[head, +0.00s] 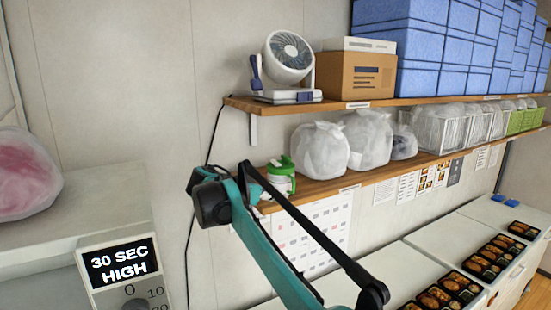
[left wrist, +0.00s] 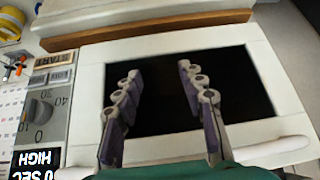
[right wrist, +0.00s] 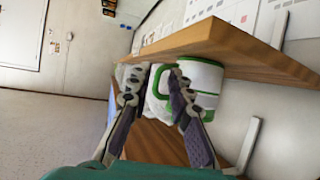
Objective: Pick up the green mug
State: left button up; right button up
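The green mug (head: 281,182), white with a green lid and handle, stands on the lower wooden shelf, left of the white bags. In the right wrist view the mug (right wrist: 205,80) is close, white with green bands, and its green handle lies between the fingers as seen. My right gripper (right wrist: 148,76) is open; one finger overlaps the mug's side, and I cannot tell whether it touches. In the head view my right arm covers part of the area by the mug, and its fingers are not clear. My left gripper (left wrist: 160,70) is open and empty before the microwave door (left wrist: 88,75).
The lower shelf (head: 330,187) holds white bags (head: 320,150) beside the mug. The upper shelf (head: 340,105) above carries a fan (head: 288,57) and a cardboard box (head: 355,76). Bento trays (head: 448,292) lie on the white counter at lower right.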

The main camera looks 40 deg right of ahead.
aim_at(293, 184)
jog(key=shift+m+h, duration=0.3)
jog(key=shift+m, duration=0.2)
jog(key=d+r, duration=0.1)
jog(key=w+d+r+p, duration=0.1)
jog(key=d, duration=0.1)
jog(key=shift+w+d, duration=0.15)
jog(key=shift+d, duration=0.1)
jog(key=p+x, duration=0.2)
jog(key=x, duration=0.2)
jog(key=shift+d, duration=0.25)
jog(key=shift+d+f, duration=0.2)
jog(key=shift+d, duration=0.15)
pick_arm(q)
jog(key=shift+w+r, duration=0.1)
jog(key=shift+r, duration=1.9)
pick_arm(e)
jog(key=shift+a, duration=0.15)
grip_shut()
